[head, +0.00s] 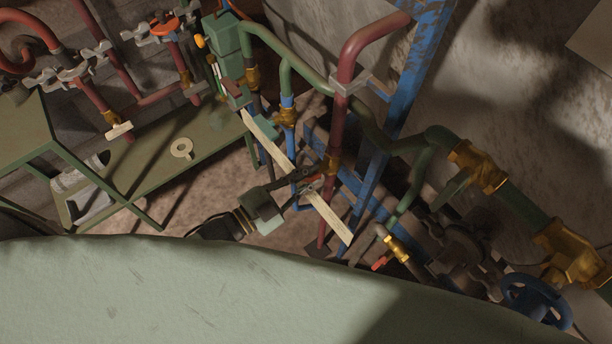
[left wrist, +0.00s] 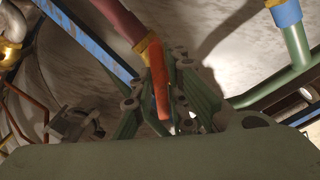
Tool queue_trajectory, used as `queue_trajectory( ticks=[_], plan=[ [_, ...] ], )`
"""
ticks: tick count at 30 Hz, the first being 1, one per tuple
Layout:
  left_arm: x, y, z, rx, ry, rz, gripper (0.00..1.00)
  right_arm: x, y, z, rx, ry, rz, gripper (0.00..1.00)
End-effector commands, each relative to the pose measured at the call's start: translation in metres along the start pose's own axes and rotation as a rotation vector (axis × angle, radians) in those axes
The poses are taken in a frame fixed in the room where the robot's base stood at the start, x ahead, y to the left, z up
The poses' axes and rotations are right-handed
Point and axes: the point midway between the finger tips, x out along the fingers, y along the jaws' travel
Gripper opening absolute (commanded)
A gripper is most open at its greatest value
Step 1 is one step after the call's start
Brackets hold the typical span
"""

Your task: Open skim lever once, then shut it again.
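A red-orange lever (head: 313,183) sits by a brass fitting (head: 332,164) on a dark red upright pipe, beside a pale slanted plank. I cannot read a label that names it as the skim lever. My left gripper (head: 316,178) is at this lever, with its fingers on either side of it. In the left wrist view the lever (left wrist: 158,88) hangs below the brass fitting (left wrist: 146,46), between the green fingers (left wrist: 166,100). Whether the fingers press on it is not clear. My right gripper is not in view.
The pale plank (head: 330,219) runs close by my left gripper. Blue posts (head: 412,75) and green pipes stand to the right. Another brass valve (head: 397,248) with a red handle and a blue handwheel (head: 537,300) are lower right. A green bench (head: 150,170) is left.

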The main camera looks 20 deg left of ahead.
Motion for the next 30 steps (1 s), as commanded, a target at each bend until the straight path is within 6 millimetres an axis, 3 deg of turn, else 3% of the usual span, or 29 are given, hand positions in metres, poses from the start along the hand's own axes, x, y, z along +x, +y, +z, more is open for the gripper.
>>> queue_trajectory(
  ticks=[3,11,24,30],
  plan=[
    [0.0,0.0,0.0,0.0,0.0,0.0,0.0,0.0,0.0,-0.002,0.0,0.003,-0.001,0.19],
    [0.0,0.0,0.0,0.041,0.0,0.0,0.0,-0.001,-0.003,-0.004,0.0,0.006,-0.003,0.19],
    [-0.001,0.002,0.002,0.954,-0.002,0.0,0.0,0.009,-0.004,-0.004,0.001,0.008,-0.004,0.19],
    [-0.001,0.001,0.001,1.059,-0.001,0.003,0.0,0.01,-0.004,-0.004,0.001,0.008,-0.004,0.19]
  ],
)
